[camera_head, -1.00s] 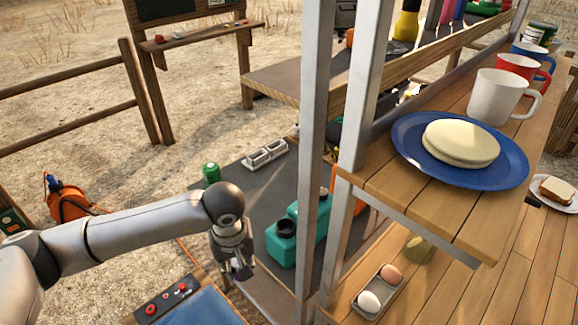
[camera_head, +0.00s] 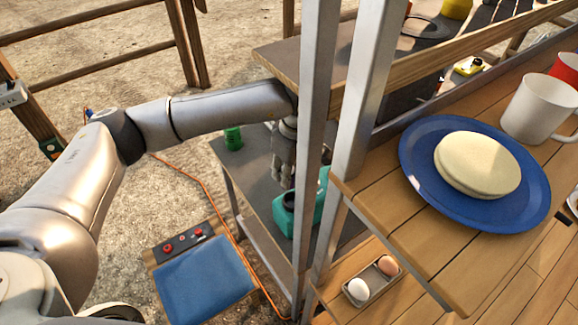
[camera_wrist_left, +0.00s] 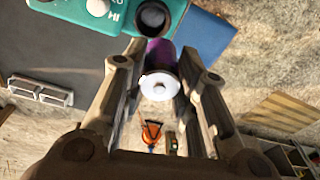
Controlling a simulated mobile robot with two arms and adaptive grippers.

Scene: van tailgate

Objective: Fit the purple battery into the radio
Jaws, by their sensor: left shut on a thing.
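In the left wrist view my left gripper (camera_wrist_left: 162,88) is shut on the purple battery (camera_wrist_left: 160,53), whose pale round end faces the camera. The teal radio (camera_wrist_left: 83,32) is at the top of that view, with a dark round opening (camera_wrist_left: 152,17) just beyond the battery. Whether the battery touches the opening I cannot tell. In the head view my left gripper (camera_head: 281,172) points down above the teal radio (camera_head: 316,205) on the low grey shelf (camera_head: 255,185). The shelf post partly hides the radio, and the battery is not clear there. My right gripper is not in view.
Metal posts (camera_head: 316,130) stand right beside the gripper, and a wooden shelf (camera_head: 300,68) is above my left forearm. A green can (camera_head: 233,138) stands on the low shelf. A blue plate (camera_head: 420,165) with flatbread and an egg tray (camera_head: 372,280) are at the right.

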